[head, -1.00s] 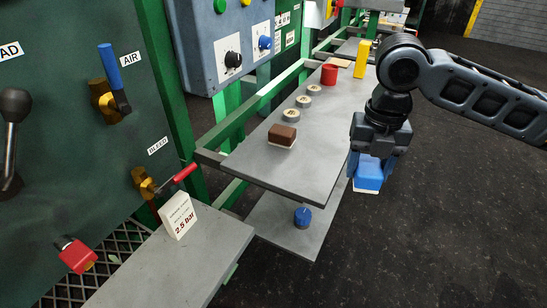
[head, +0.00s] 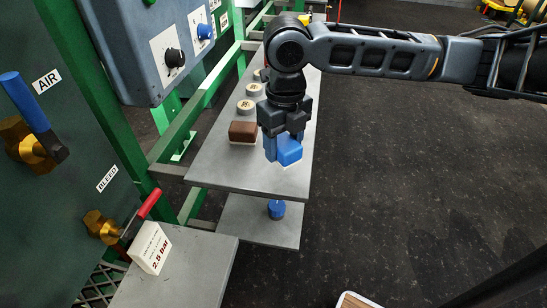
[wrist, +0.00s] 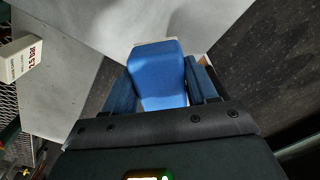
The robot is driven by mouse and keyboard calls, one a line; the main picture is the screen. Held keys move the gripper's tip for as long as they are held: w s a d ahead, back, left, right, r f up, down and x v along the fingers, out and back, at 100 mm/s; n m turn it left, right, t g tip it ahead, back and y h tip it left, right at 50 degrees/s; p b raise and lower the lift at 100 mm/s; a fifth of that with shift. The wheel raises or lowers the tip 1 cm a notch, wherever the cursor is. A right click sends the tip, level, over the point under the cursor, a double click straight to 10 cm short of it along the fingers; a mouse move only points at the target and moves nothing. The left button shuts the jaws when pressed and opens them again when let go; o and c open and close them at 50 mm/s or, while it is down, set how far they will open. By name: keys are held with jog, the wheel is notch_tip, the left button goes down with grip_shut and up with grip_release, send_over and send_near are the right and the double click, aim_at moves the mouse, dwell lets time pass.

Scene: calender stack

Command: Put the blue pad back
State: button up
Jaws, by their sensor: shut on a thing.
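The blue pad (head: 289,152) is a blue block with a white underside. My gripper (head: 283,150) is shut on it and holds it at the right edge of the upper grey shelf (head: 235,178). In the wrist view the blue pad (wrist: 158,75) sits between my two fingers (wrist: 160,88). A brown pad (head: 243,131) with a pale underside rests on the shelf just left of my gripper. Whether the blue pad touches the shelf cannot be told.
A blue knob-like weight (head: 276,209) stands on the lower shelf (head: 235,225). A white card reading 2.5 bar (head: 151,249) stands on the near grey surface (head: 180,275). The shelf front is bare.

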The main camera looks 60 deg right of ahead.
aim_at(274, 172)
jog(key=shift+w+a+f, duration=0.2)
jog(key=shift+w+f, duration=0.15)
jog(key=shift+w, duration=0.1)
jog(key=shift+w+a+f, duration=0.2)
jog(key=shift+w+f, duration=0.1)
jog(key=shift+w, duration=0.15)
jog(key=shift+f, duration=1.9)
jog(key=shift+f, duration=0.15)
jog(key=o, duration=1)
notch_tip(274, 172, up, 12)
jog(key=shift+r+p, duration=0.15)
jog(key=shift+p, duration=0.15)
